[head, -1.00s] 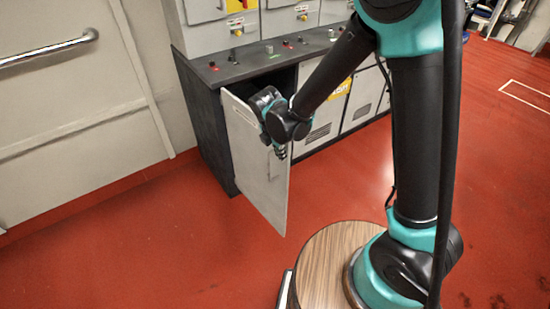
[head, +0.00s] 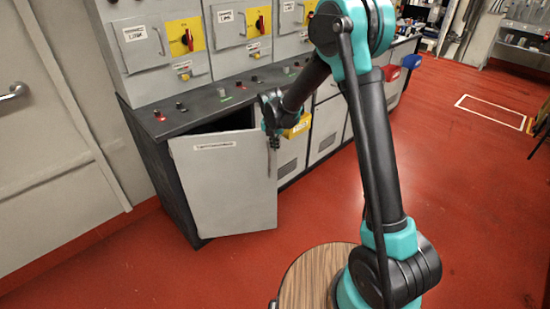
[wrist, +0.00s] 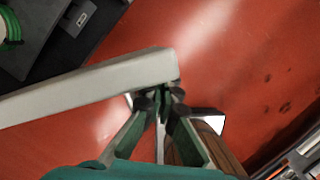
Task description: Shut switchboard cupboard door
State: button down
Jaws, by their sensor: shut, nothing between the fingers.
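The switchboard cupboard door (head: 225,185) is a light grey panel with a white label near its top. It stands partly open at the left end of the dark cupboard (head: 172,190), with a dark gap behind its top edge. Its free edge is on the right. My gripper (head: 273,141) is shut and empty at the upper part of that free edge. In the wrist view the door's edge (wrist: 85,88) runs in from the left, and my gripper's fingertips (wrist: 160,97) are at its end. I cannot tell whether they touch it.
The worktop (head: 225,100) above carries small knobs and buttons. Grey switch panels (head: 185,40) with red and yellow handles stand on it. More cupboard doors (head: 325,125) continue to the right. The red floor (head: 470,190) is clear on the right. A green coil (wrist: 10,25) shows in the wrist view.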

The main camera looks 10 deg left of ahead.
jog(key=w+a, duration=0.4)
jog(key=w, duration=0.4)
jog(key=w+a, duration=0.5)
jog(key=w, duration=0.4)
